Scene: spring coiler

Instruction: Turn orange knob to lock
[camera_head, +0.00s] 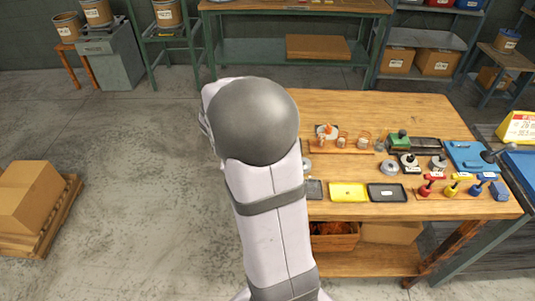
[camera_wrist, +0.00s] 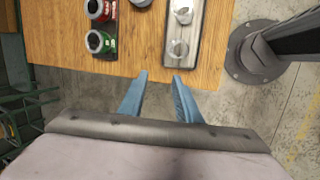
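An orange knob-like part (camera_head: 327,131) shows small on a pale plate at the back of an orange-based fixture (camera_head: 345,146) on the wooden table, in the head view. Its exact shape and turn are too small to tell. My gripper (camera_wrist: 160,75) shows in the wrist view with two blue fingers apart and nothing between them. It points at the table edge, above the floor gap, and touches nothing that I can see. The orange knob is not visible in the wrist view. In the head view my arm hides the gripper.
The wrist view shows a metal tray (camera_wrist: 193,40) with two round metal pieces, and green and red round parts (camera_wrist: 100,42). The table (camera_head: 360,105) also holds yellow (camera_head: 348,191) and black (camera_head: 387,193) trays and several coloured-handled tools. The table's back left is clear.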

